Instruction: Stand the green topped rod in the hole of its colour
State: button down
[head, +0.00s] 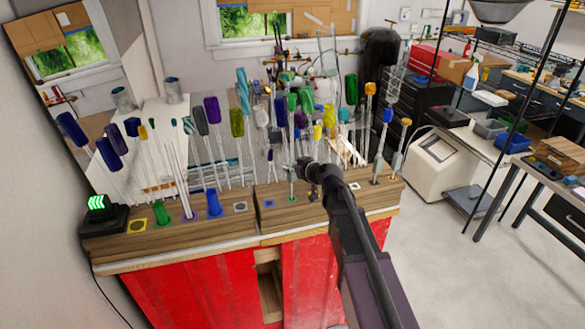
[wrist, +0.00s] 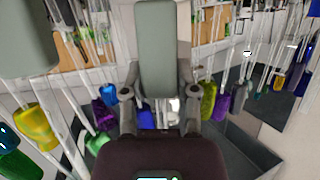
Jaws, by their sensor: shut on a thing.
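My gripper (head: 308,176) is over the right half of the wooden stand in the head view. In the wrist view my gripper (wrist: 158,95) is shut on a rod top (wrist: 158,50), a muted grey-green block between the two fingers. Its glass shaft and lower end are hidden or too small to tell. Bright green tops (head: 306,99) show in the cluster behind my gripper. I cannot tell which hole is under the held rod.
Many tall rods with coloured tops crowd the stand, such as a purple one (head: 212,110) and a dark blue one (head: 71,129). A black box with a green display (head: 98,208) sits at the left end.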

aim_at(294, 177)
jog(key=shift+f+b, duration=1.1)
jog(key=shift+f, duration=0.1)
jog(key=shift+f+b, duration=0.5)
jog(key=shift+c, duration=1.5)
grip_release()
jog(key=shift+s+f, duration=0.15)
jog(key=s+d+f+m+g+h+b, duration=0.4)
jog(key=s+d+f, duration=0.6)
jog(key=s, duration=0.3)
jog(key=s+d+f+m+g+h+b, duration=0.4)
jog(key=s+d+f, duration=0.7)
jog(key=s, duration=0.3)
jog(key=shift+s+d+f+g+h+b, duration=0.25)
jog(key=shift+d+g+h+b, duration=0.2)
jog(key=shift+g+b, duration=0.65)
